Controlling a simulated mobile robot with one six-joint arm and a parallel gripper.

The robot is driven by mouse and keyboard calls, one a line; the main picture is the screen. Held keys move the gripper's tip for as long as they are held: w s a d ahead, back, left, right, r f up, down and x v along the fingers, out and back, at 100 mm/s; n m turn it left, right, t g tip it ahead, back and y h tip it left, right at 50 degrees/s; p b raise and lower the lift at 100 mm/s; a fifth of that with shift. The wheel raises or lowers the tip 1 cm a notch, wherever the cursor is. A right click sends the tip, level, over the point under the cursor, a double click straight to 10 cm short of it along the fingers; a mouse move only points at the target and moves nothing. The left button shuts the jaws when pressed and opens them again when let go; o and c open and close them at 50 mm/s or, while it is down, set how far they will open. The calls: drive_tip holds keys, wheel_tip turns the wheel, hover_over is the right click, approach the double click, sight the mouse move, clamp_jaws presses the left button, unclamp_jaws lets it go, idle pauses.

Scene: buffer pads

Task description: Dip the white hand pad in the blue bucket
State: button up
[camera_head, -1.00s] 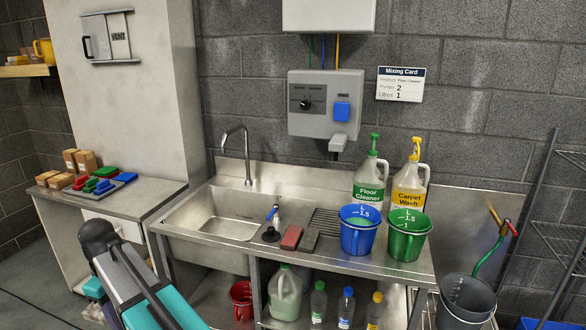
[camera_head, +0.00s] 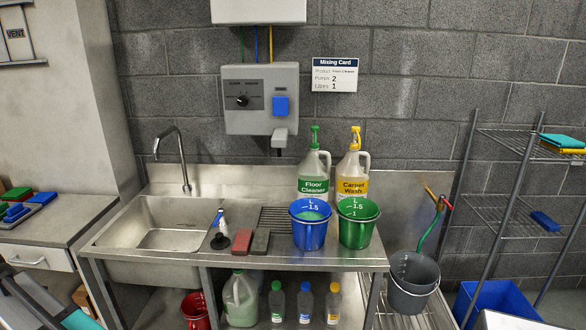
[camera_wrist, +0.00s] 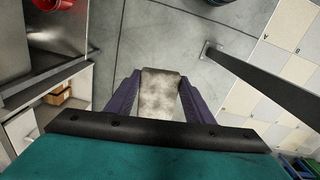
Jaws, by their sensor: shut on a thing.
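In the wrist view my gripper (camera_wrist: 152,95) is shut on a pale, grey-stained pad (camera_wrist: 160,94), which looks like the white hand pad. It hangs between the two purple fingers above the grey floor. The blue bucket (camera_head: 309,230) stands on the steel counter in the head view, left of a green bucket. It has a litre scale on its side, and greenish liquid shows inside. The gripper and the pad are out of the head view, where only part of my arm shows at the lower left.
The green bucket (camera_head: 356,227) touches or nearly touches the blue one. Floor Cleaner (camera_head: 313,178) and Carpet Wash (camera_head: 352,181) jugs stand behind them. A red block (camera_head: 243,240), a dark grey block (camera_head: 261,241) and a plunger-like tool (camera_head: 220,238) lie left, beside the sink (camera_head: 160,226).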

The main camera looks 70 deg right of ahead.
drive_tip(key=w+d+r+n+g+h+p, duration=0.2)
drive_tip(key=d+p, duration=0.2)
drive_tip(key=d, duration=1.9)
drive_tip(key=s+d+r+n+g+h+p, duration=0.1)
drive_tip(key=s+d+r+n+h, duration=0.15)
drive_tip(key=d, duration=0.85)
drive_tip(key=s+d+r+n+g+h+p, duration=0.15)
drive_tip(key=s+d, duration=0.25)
drive_tip(key=d, duration=0.7)
drive_tip(key=s+d+r+n+t+h+p, duration=0.1)
drive_tip(key=s+d+r, duration=0.3)
drive_tip(key=s+d, duration=0.6)
drive_tip(key=s+d+r+n+t+h+p, duration=0.1)
drive_tip(key=s+d+r+n+h+p, duration=0.1)
drive_tip(key=s+d, duration=0.9)
drive_tip(key=s+d+r+n+t+h+p, duration=0.1)
drive_tip(key=s+d+r+h+p, duration=0.3)
drive_tip(key=s+d+r, duration=0.4)
drive_tip(key=s+d+n+h, duration=0.1)
drive_tip(key=s+d, duration=0.2)
drive_tip(key=d, duration=0.2)
drive_tip(key=shift+s+r+n, duration=0.2)
drive_tip(key=shift+s+n, duration=0.05)
drive_tip(key=shift+n, duration=0.05)
drive_tip(key=shift+f+t, duration=0.2)
drive_tip(key=shift+t, duration=0.05)
